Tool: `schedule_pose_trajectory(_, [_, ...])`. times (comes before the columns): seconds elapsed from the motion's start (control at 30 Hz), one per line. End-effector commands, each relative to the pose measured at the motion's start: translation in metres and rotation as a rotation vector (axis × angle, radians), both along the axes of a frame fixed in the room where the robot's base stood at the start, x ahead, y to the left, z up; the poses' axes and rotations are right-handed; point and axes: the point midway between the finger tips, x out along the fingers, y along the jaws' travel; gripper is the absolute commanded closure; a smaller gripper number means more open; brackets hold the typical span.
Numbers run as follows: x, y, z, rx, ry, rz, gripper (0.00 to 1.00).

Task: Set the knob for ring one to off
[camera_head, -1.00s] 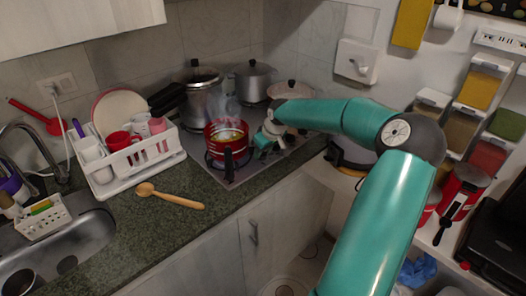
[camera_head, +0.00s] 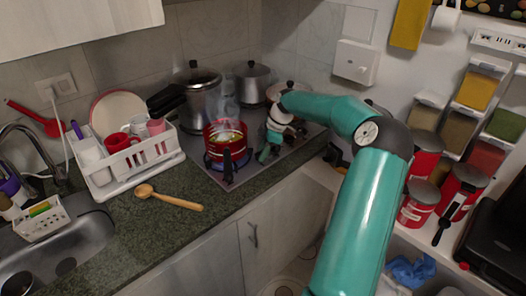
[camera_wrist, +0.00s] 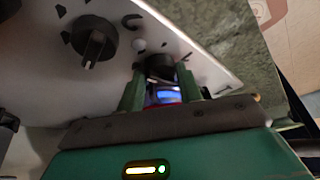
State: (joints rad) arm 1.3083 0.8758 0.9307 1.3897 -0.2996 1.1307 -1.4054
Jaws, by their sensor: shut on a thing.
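The stove top (camera_head: 235,176) carries a red pot (camera_head: 225,139) with food and steam. A blue flame shows under the pot (camera_head: 209,160). My gripper (camera_head: 269,150) is low over the stove, right of the red pot. In the wrist view my gripper's two green fingers (camera_wrist: 160,88) stand on either side of a dark knob (camera_wrist: 160,68) and are shut on it. A second black knob (camera_wrist: 95,40) is to the left, clear of the fingers, with dark marks around it on the pale panel. The marks are too blurred to read, so I cannot tell which ring each knob serves.
A tall steel pot (camera_head: 197,100) and a smaller steel pot (camera_head: 251,82) stand behind the red pot. A lidded pot (camera_head: 284,91) is beside my arm. A wooden spoon (camera_head: 170,199) lies on the counter before the white dish rack (camera_head: 133,165). Red canisters (camera_head: 421,160) stand at right.

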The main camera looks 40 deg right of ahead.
Motion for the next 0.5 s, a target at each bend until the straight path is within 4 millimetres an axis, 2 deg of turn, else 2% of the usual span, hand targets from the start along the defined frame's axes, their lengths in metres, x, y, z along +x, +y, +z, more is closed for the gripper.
schedule_pose_trajectory(0.5, [0.0046,-0.0007,-0.0002,0.000,0.001,0.456,0.88])
